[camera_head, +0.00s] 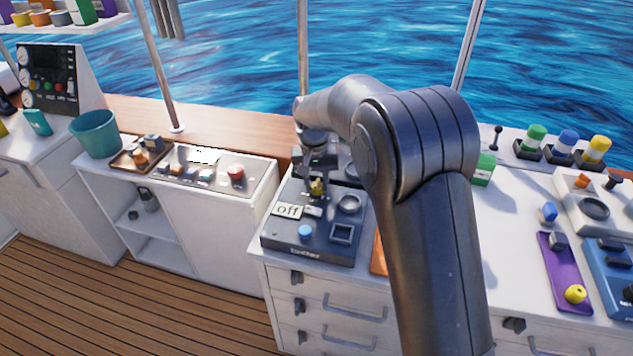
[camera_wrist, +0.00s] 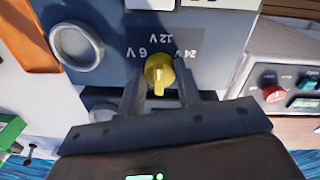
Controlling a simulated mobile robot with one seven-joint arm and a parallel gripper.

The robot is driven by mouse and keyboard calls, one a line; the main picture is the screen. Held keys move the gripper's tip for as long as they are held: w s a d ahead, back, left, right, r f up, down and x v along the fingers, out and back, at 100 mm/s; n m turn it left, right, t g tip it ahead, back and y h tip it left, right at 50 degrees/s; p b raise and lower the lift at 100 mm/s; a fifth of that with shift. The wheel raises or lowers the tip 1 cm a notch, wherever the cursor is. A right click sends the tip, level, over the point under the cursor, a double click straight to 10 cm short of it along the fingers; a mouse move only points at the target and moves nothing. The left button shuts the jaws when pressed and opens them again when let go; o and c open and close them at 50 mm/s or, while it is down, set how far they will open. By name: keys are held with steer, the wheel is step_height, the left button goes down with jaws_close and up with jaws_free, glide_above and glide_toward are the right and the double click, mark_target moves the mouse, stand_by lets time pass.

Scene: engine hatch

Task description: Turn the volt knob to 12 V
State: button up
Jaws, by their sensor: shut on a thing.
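The yellow volt knob (camera_wrist: 158,72) sits on the dark blue-grey panel of a box (camera_head: 302,246). In the wrist view, upside-down labels 6 V, 12 V and 24 V stand around its upper side. The knob's ridge lies nearly upright in that picture; I cannot tell which end is the pointer. My gripper (camera_wrist: 159,82) is shut on the knob, one finger on each side. In the head view my gripper (camera_head: 318,176) comes down over the yellow knob (camera_head: 317,189) from above, partly hiding it. The box's sign (camera_head: 288,211) reads "off".
The same box carries a blue button (camera_head: 305,232), a square frame (camera_head: 342,234) and a round ring (camera_head: 349,204). A control panel with a red button (camera_head: 236,172) stands to the left. A purple board (camera_head: 563,270) lies on the right counter.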

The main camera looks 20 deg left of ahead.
stand_by(0.4)
steer(key=o, duration=1)
steer(key=r, duration=1)
steer(key=shift+s+a+r, duration=0.1)
steer(key=shift+a+r, duration=0.15)
steer(key=shift+r, duration=0.15)
